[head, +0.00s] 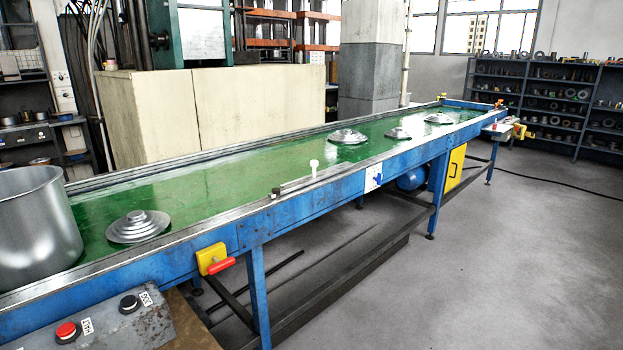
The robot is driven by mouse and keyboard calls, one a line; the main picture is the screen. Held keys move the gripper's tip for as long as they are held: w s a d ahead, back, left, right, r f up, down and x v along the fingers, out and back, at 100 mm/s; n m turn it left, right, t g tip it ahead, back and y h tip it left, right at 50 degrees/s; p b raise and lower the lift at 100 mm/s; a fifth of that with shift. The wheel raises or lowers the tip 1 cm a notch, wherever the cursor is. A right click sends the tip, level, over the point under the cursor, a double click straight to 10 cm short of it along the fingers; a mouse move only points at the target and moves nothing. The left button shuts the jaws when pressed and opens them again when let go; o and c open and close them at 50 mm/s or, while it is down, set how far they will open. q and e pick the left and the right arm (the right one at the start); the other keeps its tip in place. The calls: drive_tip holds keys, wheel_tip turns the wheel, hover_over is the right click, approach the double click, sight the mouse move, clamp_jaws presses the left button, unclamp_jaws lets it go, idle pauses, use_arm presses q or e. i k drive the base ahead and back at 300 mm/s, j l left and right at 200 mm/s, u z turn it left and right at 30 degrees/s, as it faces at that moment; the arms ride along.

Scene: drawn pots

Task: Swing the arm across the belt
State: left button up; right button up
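The green belt (240,187) runs from the lower left to the far right in a long blue frame (285,205). A yellow block with a red handle (221,266) is fixed to the frame's near side. I cannot tell whether this is the arm that the task names. No bar is seen lying across the belt. A large metal pot (35,225) stands at the belt's left end, cut off by the picture edge. A stepped metal disc (138,226) lies right of it. Neither of my grippers is in view.
Several more metal discs, one of them here (347,136), lie farther along the belt. A white peg (314,168) stands at the near rail. A control box (100,320) with red and black buttons is at lower left. The floor (500,270) at right is clear.

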sight(276, 193)
drive_tip(key=i+u, duration=0.1)
drive_tip(key=u, duration=0.3)
drive_tip(key=i+l+u, duration=0.1)
drive_tip(key=u, duration=0.3)
drive_tip(key=i+l+u, duration=0.45)
drive_tip(key=l, duration=0.3)
